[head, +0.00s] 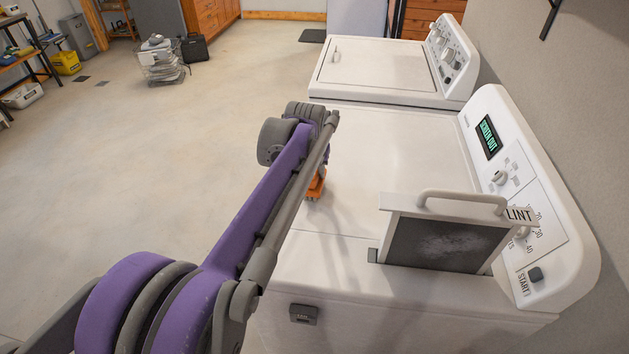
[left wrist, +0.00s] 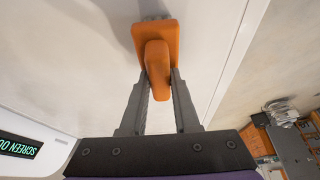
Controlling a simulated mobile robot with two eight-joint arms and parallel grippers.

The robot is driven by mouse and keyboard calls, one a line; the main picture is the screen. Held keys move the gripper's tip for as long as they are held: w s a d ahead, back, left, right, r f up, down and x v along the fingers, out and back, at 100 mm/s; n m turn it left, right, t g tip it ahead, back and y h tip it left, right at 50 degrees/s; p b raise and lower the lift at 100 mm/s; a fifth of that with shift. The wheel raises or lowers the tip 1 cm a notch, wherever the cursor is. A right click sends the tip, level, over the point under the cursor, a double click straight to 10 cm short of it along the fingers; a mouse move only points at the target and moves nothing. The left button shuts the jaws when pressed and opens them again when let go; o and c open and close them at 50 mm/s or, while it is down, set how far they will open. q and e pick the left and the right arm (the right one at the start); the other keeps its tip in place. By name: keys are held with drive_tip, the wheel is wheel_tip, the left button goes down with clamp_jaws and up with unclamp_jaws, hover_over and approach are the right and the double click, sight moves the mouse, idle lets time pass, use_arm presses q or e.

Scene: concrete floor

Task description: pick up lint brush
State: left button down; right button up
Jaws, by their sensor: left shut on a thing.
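The lint brush is orange with bristles; in the head view the brush (head: 316,185) shows just below the end of my left arm, over the dryer top near its left edge. In the left wrist view the brush (left wrist: 157,45) has a wide head and a handle that runs between the fingers. My left gripper (left wrist: 160,85) is shut on the handle. In the head view the fingers are mostly hidden behind the arm. I cannot tell whether the bristles touch the dryer top. My right gripper is not in view.
The lint screen (head: 445,243) stands upright out of the dryer top (head: 375,160), with grey lint on its mesh. The control panel (head: 530,190) rises at the right, reading "SCREEN OUT". A second white machine (head: 375,70) stands behind. Open floor (head: 130,150) lies to the left.

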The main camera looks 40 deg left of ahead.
sight(314, 170)
use_arm(q)
drive_tip(key=shift+r, duration=0.15)
wheel_tip(314, 170, up, 10)
drive_tip(key=shift+f+p, duration=0.1)
drive_tip(key=shift+p, duration=0.4)
drive_tip(key=c, duration=1.4)
unclamp_jaws()
clamp_jaws()
drive_tip(key=shift+f, duration=0.1)
